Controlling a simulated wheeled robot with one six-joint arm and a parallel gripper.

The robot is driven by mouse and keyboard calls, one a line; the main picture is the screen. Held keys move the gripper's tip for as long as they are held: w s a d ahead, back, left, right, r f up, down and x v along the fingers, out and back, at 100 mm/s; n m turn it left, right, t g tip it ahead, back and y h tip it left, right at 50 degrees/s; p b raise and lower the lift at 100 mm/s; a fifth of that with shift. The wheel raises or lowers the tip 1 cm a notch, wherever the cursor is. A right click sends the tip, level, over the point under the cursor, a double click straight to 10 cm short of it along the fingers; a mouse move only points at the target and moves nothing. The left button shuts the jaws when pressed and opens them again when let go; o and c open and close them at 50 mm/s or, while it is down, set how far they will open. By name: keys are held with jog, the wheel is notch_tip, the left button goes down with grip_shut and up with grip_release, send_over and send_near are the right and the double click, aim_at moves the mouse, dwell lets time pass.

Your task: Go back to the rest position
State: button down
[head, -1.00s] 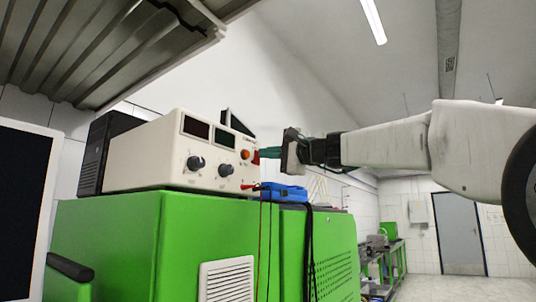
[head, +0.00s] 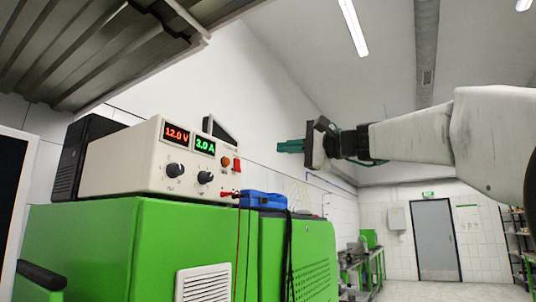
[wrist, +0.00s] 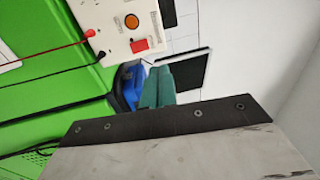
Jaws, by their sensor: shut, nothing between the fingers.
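My gripper (head: 291,147) is in the middle of the head view, with its teal fingers shut and empty, pointing left. It hangs in the air to the right of the power supply (head: 128,158), clear of its front panel. The power supply is a cream box with two lit displays, red 12.0 V and green 3.0 A, two dark knobs, an orange button and a red switch (head: 237,166). In the wrist view the teal fingers (wrist: 158,88) are together, with the red switch (wrist: 139,46) and orange button beyond them.
The power supply stands on a green cabinet (head: 85,240) with a blue object (head: 262,200) beside it. Red and black cables hang down the front. A metal canopy (head: 90,45) is overhead at left. The room to the right is open, with a grey door (head: 434,240) at the back.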

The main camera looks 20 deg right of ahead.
jog(key=shift+s+d+r, duration=0.15)
jog(key=shift+s+d, duration=0.35)
jog(key=shift+s, duration=0.25)
jog(key=s+a+f+n+g+h, duration=0.1)
jog(key=s+f+g+h, duration=0.2)
jog(key=f, duration=1.2)
jog(key=s+a+f+n+g+h, duration=0.15)
jog(key=f+g, duration=0.25)
jog(key=f, duration=1)
jog(key=s+a+f+n+g+h, duration=0.1)
jog(key=s+f+n+g+h, duration=0.2)
jog(key=s+f, duration=0.8)
jog(key=s+a+f+n+g+h, duration=0.1)
jog(key=s+f+n+g+h, duration=0.2)
jog(key=s+f, duration=0.9)
notch_tip(320, 180, down, 3)
jog(key=shift+a+r+n+g+h, duration=0.2)
jog(key=shift+a+n+g+h, duration=0.15)
jog(key=shift+n+g, duration=0.6)
jog(key=shift+s+t, duration=0.1)
jog(key=shift+t, duration=0.25)
